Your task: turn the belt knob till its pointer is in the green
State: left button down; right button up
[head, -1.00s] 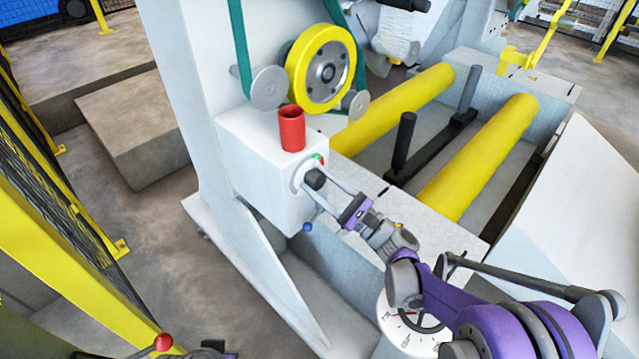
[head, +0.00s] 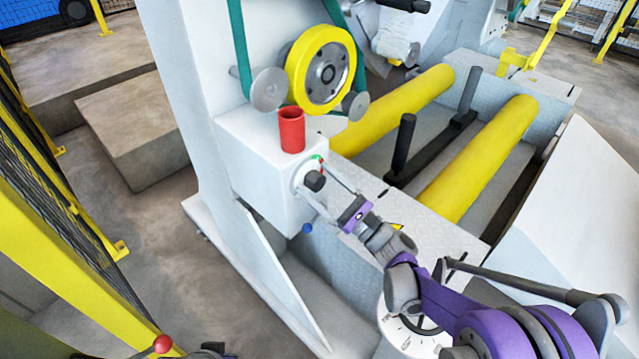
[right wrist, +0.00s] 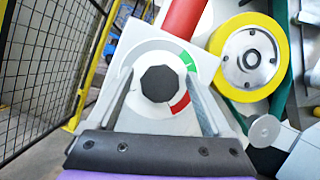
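The belt knob (head: 315,181) is a dark faceted knob on the front of a white box. It also shows in the right wrist view (right wrist: 158,84), on a pale round dial with a green arc (right wrist: 188,61) at upper right and a red arc (right wrist: 181,103) at lower right. I cannot make out its pointer. My right gripper (head: 312,177) is open, one finger on each side of the knob, with gaps visible in the right wrist view (right wrist: 158,78). A dark part at the bottom edge may be my left gripper (head: 210,351); its fingers cannot be made out.
A red cylinder (head: 291,130) stands on the white box (head: 255,165). A yellow wheel (head: 321,70) with a green belt sits above it. Yellow rollers (head: 480,160) lie to the right. A blue ball (head: 307,228) is below the knob. A mesh fence (head: 60,190) is at left.

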jog(key=shift+d, duration=0.1)
jog(key=shift+s+d+f, duration=0.15)
jog(key=shift+s+d, duration=0.1)
jog(key=s+d+p, duration=0.1)
jog(key=s+d, duration=0.7)
jog(key=d, duration=0.3)
jog(key=shift+s+f, duration=0.25)
jog(key=shift+f, duration=0.15)
